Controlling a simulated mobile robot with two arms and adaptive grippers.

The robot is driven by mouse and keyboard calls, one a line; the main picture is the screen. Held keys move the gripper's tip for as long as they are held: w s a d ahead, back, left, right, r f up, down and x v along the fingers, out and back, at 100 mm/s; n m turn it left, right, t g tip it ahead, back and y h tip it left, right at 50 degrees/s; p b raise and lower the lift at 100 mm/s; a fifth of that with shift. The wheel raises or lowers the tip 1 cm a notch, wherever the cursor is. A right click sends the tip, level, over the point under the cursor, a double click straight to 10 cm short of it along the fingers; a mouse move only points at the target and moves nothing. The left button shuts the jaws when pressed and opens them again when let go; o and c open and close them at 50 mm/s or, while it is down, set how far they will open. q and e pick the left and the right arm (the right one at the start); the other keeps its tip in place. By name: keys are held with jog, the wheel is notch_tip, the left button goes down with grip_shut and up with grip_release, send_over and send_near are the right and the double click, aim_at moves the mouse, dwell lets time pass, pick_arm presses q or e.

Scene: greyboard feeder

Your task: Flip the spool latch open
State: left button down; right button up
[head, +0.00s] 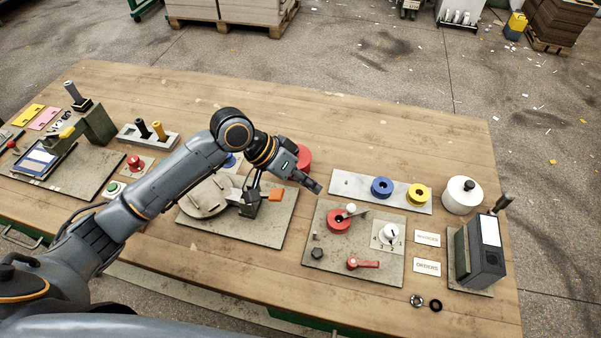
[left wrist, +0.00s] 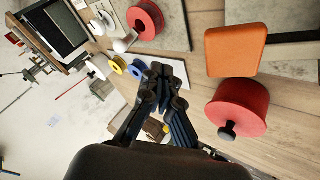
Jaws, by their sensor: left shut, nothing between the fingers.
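The red spool (head: 337,222) sits on a grey plate (head: 328,266) right of centre in the head view. A small latch with a white round knob (head: 351,208) lies at the spool's upper right edge; its exact position is hard to tell. The left wrist view shows the red spool (left wrist: 146,20) and the white knob (left wrist: 122,44) at the top. My left gripper (head: 317,188) is shut and empty, above the table, up and left of the spool and apart from it. Its fingers (left wrist: 162,72) are together in the wrist view. My right gripper is not seen.
A white dial (head: 389,234) and a red handle (head: 363,262) share the spool's plate. Blue (head: 382,187) and yellow (head: 418,194) spools stand on a strip behind. An orange block (head: 276,194) and a red knobbed lid (left wrist: 238,105) are close to my left gripper.

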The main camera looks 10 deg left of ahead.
pick_arm(q)
jog(key=x, duration=0.3)
jog(key=shift+d+f, duration=0.25)
jog(key=shift+d, duration=0.05)
jog(key=shift+s+d+r+p, duration=0.15)
jog(key=shift+s+d+p, duration=0.1)
jog(key=shift+d+p, duration=0.25)
jog(key=shift+s+d+r+p, duration=0.2)
jog(key=shift+s+d+p, duration=0.05)
jog(key=shift+d, duration=0.35)
jog(key=shift+s+d, duration=0.3)
jog(key=shift+d, duration=0.3)
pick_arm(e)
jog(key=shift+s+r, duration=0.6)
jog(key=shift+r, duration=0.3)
